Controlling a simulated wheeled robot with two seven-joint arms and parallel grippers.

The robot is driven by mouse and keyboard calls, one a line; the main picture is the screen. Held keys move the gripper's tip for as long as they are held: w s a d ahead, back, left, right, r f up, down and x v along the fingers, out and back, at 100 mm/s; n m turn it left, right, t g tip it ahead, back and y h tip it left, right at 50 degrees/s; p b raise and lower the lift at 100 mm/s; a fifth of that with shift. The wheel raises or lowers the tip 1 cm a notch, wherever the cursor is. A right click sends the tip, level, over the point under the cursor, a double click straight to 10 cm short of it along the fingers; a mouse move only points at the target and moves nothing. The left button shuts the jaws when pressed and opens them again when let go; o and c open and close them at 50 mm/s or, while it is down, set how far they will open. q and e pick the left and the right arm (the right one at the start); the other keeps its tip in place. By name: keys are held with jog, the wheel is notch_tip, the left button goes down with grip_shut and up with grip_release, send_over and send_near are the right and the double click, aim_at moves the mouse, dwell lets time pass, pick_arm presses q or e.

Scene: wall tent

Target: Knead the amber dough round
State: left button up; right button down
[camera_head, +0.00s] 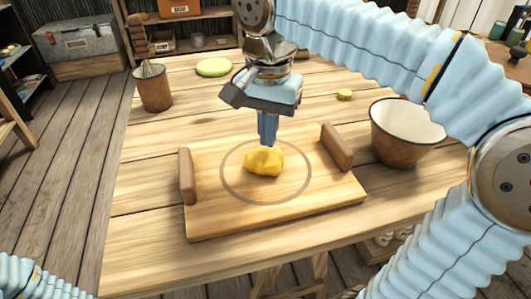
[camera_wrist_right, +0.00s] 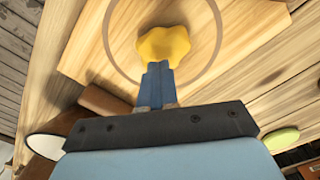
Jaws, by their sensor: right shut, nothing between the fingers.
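The amber dough (camera_head: 263,163) is a small lumpy mound on the wooden board (camera_head: 215,217), inside a ring drawn on the board. It has an uneven, lobed outline in the right wrist view (camera_wrist_right: 165,46). My right gripper (camera_head: 267,143) points straight down with its blue fingers shut and empty. Its tips are at the far side of the dough; I cannot tell whether they touch it. In the right wrist view the shut fingers (camera_wrist_right: 158,66) meet the dough's near edge. Of my left arm, only a sleeve shows at the lower left; its gripper is out of view.
The board has raised wooden handles at its left (camera_head: 186,176) and right (camera_head: 337,147) ends. A large bowl (camera_head: 405,150) stands right of the board. A brown cup with a whisk (camera_head: 154,92), a green disc (camera_head: 214,67) and a small yellow piece (camera_head: 345,95) lie farther back. The table's front left is clear.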

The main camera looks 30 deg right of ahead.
jog(key=shift+f+b, duration=0.6)
jog(key=shift+f, duration=0.35)
jog(key=shift+r, duration=0.1)
notch_tip(320, 180, up, 2)
jog(key=p, duration=0.3)
jog(key=shift+r, duration=0.95)
jog(key=shift+w+a, duration=0.1)
jog(key=shift+a, duration=0.4)
